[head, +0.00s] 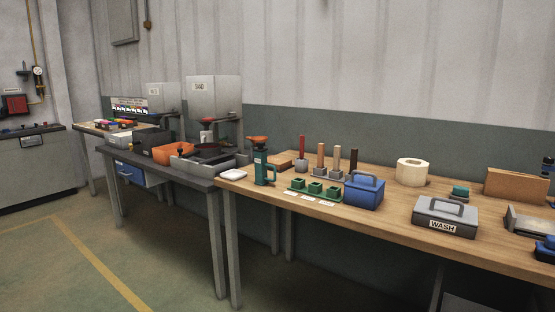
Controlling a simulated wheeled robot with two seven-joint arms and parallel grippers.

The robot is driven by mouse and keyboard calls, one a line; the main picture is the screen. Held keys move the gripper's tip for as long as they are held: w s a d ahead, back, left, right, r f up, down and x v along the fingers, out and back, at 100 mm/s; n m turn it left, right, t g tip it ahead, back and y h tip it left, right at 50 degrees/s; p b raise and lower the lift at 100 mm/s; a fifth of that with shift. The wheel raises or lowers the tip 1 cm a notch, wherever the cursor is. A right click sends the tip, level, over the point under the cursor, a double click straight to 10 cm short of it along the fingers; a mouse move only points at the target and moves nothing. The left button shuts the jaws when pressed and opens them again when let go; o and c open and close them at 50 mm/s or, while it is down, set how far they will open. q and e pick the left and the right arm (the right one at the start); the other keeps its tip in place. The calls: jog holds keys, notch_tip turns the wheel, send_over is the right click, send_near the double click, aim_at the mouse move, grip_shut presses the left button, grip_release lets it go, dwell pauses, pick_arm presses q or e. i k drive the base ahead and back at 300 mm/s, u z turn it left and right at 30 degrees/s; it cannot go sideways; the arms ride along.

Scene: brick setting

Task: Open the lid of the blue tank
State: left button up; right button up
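A blue tank (363,195) stands upright on the wooden workbench, near its front edge and right of the green blocks. Its grey-blue lid (366,181) with a raised handle sits on top and looks closed. Neither of my grippers shows in the head view, and I see no part of my arms. The inside of the tank is hidden.
A grey box labelled WASH (445,217) stands right of the tank. Green blocks (314,187), a green bottle (264,170) and upright rods (320,156) are to the left. A white roll (411,171) stands behind. Bare wooden bench (395,205) separates tank and WASH box.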

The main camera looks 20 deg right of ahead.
aim_at(373, 185)
jog(key=u, duration=0.25)
jog(key=i, duration=1.35)
jog(key=z, duration=0.3)
